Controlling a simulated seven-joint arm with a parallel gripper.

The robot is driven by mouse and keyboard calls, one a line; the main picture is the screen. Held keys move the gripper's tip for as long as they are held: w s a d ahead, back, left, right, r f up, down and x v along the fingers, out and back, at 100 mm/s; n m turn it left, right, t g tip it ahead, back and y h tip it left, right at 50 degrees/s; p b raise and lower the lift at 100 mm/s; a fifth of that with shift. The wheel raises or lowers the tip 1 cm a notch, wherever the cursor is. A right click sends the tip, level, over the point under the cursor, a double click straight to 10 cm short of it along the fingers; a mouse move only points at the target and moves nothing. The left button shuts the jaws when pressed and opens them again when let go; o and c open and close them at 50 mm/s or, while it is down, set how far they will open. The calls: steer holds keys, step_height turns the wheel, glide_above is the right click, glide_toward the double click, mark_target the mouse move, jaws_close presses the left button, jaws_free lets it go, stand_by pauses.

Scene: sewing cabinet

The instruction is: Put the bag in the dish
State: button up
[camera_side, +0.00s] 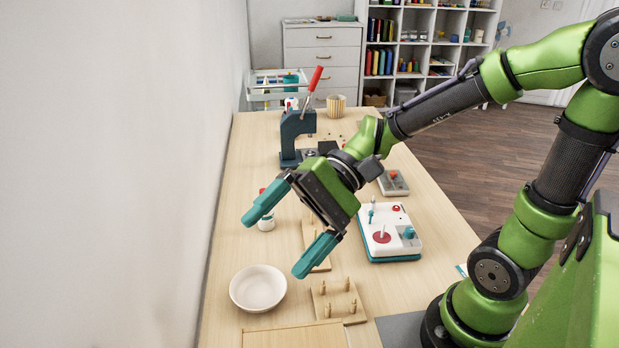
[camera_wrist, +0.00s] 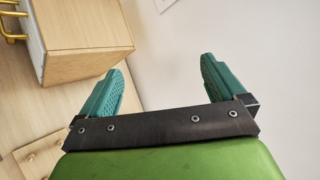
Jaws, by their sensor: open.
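The dish (camera_side: 258,288) is a round, shallow, cream-white bowl on the wooden table, near the front left edge in the side view, and looks empty. I cannot make out a bag in either view. My gripper (camera_side: 275,244) has teal fingers spread wide, with nothing between them. In the side view it is above the table, up and slightly right of the dish in the picture. In the wrist view its two fingers (camera_wrist: 161,70) stand apart, and the dish is not seen.
A pegged wooden board (camera_side: 338,302) stands right of the dish. A white bottle (camera_side: 266,223) is partly behind my gripper. A white-and-teal device (camera_side: 390,233) sits to the right, and a press with a red lever (camera_side: 292,135) farther back. The wrist view shows a wooden cabinet (camera_wrist: 85,45) with brass handles.

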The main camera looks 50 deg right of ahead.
steer(key=s+d+f+n+t+h, duration=0.1)
steer(key=s+d+f+n+h, duration=0.1)
steer(key=d+h, duration=0.4)
steer(key=shift+s+d+f, duration=0.3)
steer(key=shift+s+d, duration=0.15)
steer(key=shift+o, duration=0.3)
steer(key=d+r+n+t+h, duration=0.1)
steer(key=d+r+t+h, duration=0.2)
steer(key=d, duration=0.6)
steer(key=shift+w+t+h, duration=0.45)
steer(key=shift+t+h, duration=0.35)
steer(key=shift+h, duration=0.4)
steer(key=shift+d, duration=0.1)
